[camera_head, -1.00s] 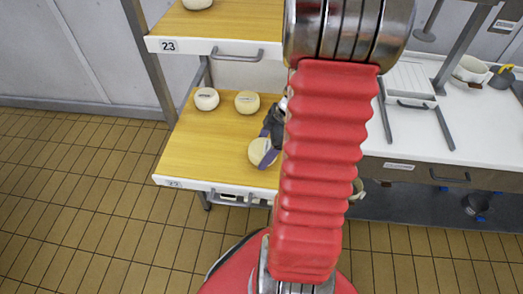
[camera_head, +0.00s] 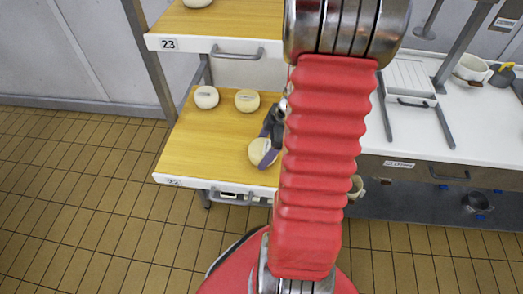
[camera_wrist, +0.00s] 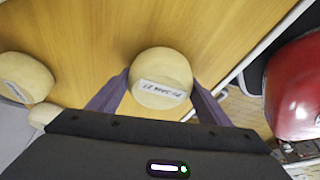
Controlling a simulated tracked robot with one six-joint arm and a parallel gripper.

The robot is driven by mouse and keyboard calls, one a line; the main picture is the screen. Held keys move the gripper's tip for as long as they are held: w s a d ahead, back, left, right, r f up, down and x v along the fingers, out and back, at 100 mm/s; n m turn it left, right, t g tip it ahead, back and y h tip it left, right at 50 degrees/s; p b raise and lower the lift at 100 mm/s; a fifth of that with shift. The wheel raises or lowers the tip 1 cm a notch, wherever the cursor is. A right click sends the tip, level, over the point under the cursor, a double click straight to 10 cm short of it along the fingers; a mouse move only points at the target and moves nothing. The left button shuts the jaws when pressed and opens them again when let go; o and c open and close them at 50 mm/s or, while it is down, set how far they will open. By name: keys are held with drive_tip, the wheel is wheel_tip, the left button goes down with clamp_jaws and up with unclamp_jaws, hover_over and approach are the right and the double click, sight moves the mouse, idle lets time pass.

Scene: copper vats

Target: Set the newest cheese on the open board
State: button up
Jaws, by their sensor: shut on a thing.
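A pale round cheese with a white label (camera_wrist: 161,80) sits between the two purple fingers of my gripper (camera_wrist: 160,98), which is shut on it. In the head view the same cheese (camera_head: 261,153) is at the lower wooden board (camera_head: 205,150), near its front right; my gripper (camera_head: 270,148) is partly hidden by my red arm. I cannot tell whether the cheese touches the board. Two other labelled cheeses stand at the back of this board, one at the left (camera_head: 206,97) and one to its right (camera_head: 247,101). The label writing is too small to read surely.
An upper board (camera_head: 225,22) marked 23 carries one cheese (camera_head: 197,3) and overhangs the back. A metal handle (camera_head: 232,197) is on the lower board's front edge. The lower board's left front is bare.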

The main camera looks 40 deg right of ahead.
drive_tip(key=o, duration=1.4)
drive_tip(key=shift+o, duration=0.2)
drive_tip(key=shift+r, duration=3.55)
